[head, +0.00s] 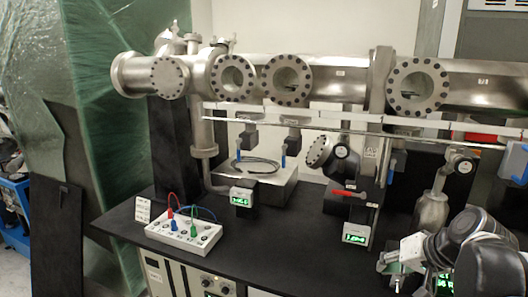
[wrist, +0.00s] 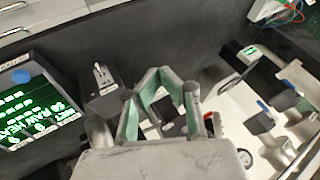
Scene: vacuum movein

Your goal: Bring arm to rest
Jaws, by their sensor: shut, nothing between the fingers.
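My gripper (wrist: 168,80) shows in the wrist view with its green-padded fingers pointing up the picture. It is shut and empty. In the head view my arm (head: 465,245) is folded in at the lower right, in front of the bench. The fingers there are small and partly hard to make out. In the wrist view a small grey box with a toggle switch (wrist: 103,80) lies left of the fingers, and a screen with green text (wrist: 40,105) lies farther left. I cannot tell the gap to either.
A steel vacuum tube with round flanges (head: 345,78) spans the back. A white box with coloured plugs (head: 185,235) and small green displays (head: 242,198) stand on the black bench (head: 280,240). The bench's middle is mostly clear. A red-handled lever (head: 348,193) stands out near the centre.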

